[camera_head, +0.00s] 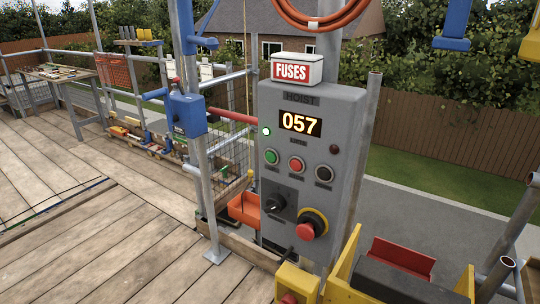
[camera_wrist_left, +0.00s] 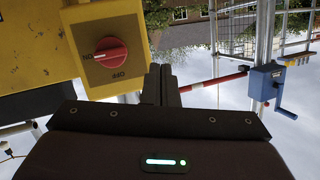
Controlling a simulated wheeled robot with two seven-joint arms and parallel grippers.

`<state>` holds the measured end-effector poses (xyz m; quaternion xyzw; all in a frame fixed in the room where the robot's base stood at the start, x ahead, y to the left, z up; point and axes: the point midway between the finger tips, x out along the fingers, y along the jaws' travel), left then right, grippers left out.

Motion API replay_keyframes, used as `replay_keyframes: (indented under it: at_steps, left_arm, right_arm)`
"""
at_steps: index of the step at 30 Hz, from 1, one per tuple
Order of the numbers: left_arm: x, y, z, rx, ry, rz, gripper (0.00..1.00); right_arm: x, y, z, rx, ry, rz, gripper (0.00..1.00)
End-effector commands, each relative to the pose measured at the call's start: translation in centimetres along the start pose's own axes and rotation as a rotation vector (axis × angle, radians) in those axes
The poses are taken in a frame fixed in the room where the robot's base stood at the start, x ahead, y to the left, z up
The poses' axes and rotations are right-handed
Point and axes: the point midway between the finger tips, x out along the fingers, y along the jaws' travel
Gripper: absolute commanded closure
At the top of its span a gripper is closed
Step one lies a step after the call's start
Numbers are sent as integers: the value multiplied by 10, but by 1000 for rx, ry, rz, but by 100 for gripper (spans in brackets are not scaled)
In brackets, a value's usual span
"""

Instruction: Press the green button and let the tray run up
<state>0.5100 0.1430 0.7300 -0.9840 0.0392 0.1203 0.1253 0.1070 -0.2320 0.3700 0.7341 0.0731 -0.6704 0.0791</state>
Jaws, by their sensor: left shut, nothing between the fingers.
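The grey hoist panel (camera_head: 345,120) stands upright in the middle of the head view, with its display (camera_head: 300,123) reading 057. The green button (camera_head: 271,157) is at the left of its button row, uncovered. An orange tray (camera_head: 244,209) sits low behind the panel's left side; I cannot tell whether it is the hoist's tray. My left gripper (camera_wrist_left: 162,70) shows only in the left wrist view. It is shut and empty, beside a yellow box with a red rotary switch (camera_wrist_left: 111,52). The green button is not visible there. My right gripper is in neither view.
A red button (camera_head: 295,165), a black button (camera_head: 323,174), a black selector (camera_head: 276,204) and a red emergency stop (camera_head: 311,225) share the panel. A blue crank winch (camera_head: 187,114) stands on the pole to the left. Open planking lies left.

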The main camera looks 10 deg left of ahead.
Motion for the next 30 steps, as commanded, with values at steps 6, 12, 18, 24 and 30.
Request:
replay_keyframes:
  at_steps: [6,12,18,24,30]
  left_arm:
    - [-6,-20,-111,-26,218,-69,100]
    - [-30,-44,-205,-61,409,-140,100]
    - [-70,-72,-292,-109,594,-219,100]
    - [-114,-101,-355,-160,743,-293,100]
    - [-141,-118,-385,-192,820,-336,100]
  right_arm:
    - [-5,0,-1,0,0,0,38]
    - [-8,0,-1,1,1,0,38]
    - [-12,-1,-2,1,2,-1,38]
    - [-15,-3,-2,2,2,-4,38]
    - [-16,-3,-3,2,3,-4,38]
